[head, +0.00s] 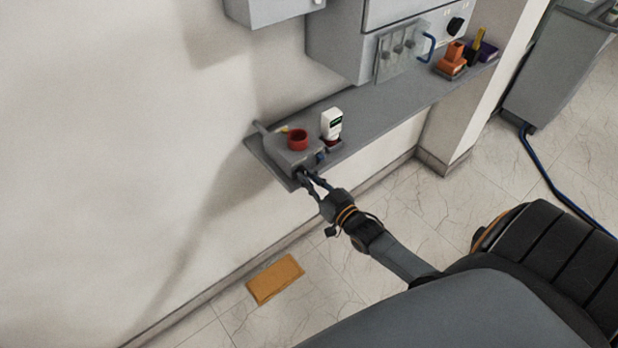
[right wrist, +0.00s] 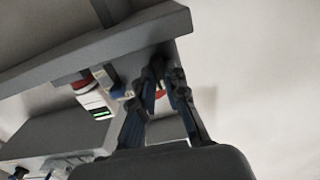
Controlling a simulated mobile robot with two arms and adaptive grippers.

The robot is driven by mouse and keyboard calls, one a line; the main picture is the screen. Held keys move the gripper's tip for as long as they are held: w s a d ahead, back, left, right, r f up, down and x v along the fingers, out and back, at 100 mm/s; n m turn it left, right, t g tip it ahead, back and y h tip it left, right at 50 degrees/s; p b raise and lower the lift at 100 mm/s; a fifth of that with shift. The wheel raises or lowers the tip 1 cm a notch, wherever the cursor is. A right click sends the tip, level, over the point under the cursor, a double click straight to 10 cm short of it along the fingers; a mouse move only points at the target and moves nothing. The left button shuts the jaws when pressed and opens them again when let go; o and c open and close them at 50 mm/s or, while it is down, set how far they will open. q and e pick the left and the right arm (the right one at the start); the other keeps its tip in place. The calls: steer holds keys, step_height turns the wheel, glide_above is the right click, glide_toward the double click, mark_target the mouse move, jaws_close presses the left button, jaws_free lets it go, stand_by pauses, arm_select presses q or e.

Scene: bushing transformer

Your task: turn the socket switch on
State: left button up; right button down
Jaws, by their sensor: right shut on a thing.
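The grey socket box (head: 286,157) sits at the left end of the wall shelf, with a red round socket (head: 298,139) on top. Its dark switch (head: 301,173) is on the front face, low and largely covered by the fingers. My right gripper (head: 306,179) reaches it from the front right and is shut on the switch. In the right wrist view the fingertips (right wrist: 163,76) come together at the box; the switch's setting cannot be told. A bit of red socket (right wrist: 160,94) shows behind the fingers. My left gripper is not in view.
A white device with a red base (head: 331,124) stands on the shelf (head: 385,108) just right of the box. A tan board (head: 274,279) lies on the floor.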

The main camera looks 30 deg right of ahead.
steer(key=c, duration=1.6)
jaws_free()
steer(key=shift+c, duration=0.2)
steer(key=s+d, duration=0.1)
steer(key=s, duration=1.1)
steer(key=shift+f, duration=0.1)
steer(key=s+a+f+g+h, duration=0.1)
steer(key=s+f+g, duration=0.3)
steer(key=f, duration=0.9)
steer(key=s+a+f+g, duration=0.1)
steer(key=s+f+g, duration=0.35)
steer(key=f, duration=0.75)
steer(key=s+a+f+g, duration=0.4)
steer(key=s+f, duration=0.5)
steer(key=s, duration=0.2)
steer(key=s+a+f+n+g+b, duration=0.1)
steer(key=s+a+f+g, duration=0.3)
steer(key=s+f, duration=0.4)
steer(key=s, duration=0.4)
steer(key=shift+s+f+n, duration=0.3)
steer(key=shift+f, duration=0.1)
